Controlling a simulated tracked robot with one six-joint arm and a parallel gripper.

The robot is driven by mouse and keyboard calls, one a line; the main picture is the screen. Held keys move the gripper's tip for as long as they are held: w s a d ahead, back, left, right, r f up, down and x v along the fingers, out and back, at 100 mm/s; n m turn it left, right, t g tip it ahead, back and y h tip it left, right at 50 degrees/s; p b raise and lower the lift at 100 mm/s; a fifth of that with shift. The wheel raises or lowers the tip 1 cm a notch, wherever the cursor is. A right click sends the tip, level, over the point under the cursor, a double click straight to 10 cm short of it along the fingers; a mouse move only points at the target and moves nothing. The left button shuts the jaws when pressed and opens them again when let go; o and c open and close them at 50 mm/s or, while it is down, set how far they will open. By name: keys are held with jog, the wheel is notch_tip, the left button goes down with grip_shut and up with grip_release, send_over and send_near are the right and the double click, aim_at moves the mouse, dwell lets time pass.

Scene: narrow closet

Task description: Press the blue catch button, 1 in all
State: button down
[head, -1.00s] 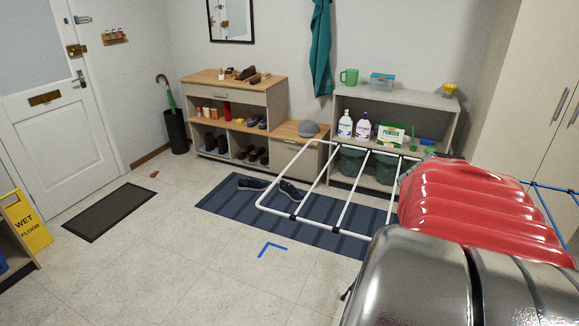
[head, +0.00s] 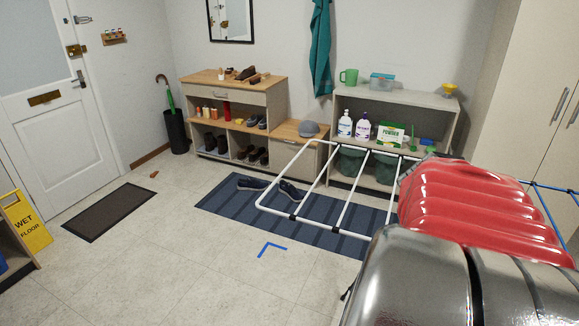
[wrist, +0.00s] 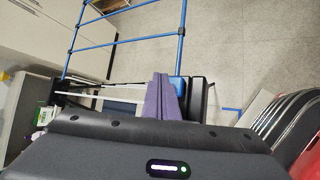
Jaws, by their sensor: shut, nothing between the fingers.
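In the wrist view, my gripper (wrist: 162,78) points up from its dark housing, with its two purplish fingers together and nothing between them. Just right of the fingers is a small blue piece (wrist: 179,88), partly covered by them, beside a black block (wrist: 198,95). It may be the blue catch button; I cannot tell for sure, nor whether the fingers touch it. The folding rack has white rails (head: 345,205) in the head view and blue rails (wrist: 125,40) in the wrist view. In the head view my arm hides the rack's middle and my gripper.
A striped rug (head: 225,200) with dark shoes (head: 252,184) lies under the white rails. A shelf (head: 395,97) with bottles and boxes stands behind. Tall cupboards (head: 535,80) stand at the right. The floor around the blue corner mark (head: 272,246) is clear.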

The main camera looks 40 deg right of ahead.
jog(key=shift+s+f, duration=0.1)
jog(key=shift+f, duration=1.15)
dwell(1.7)
jog(key=shift+r, duration=1.3)
jog(key=shift+r, duration=2.55)
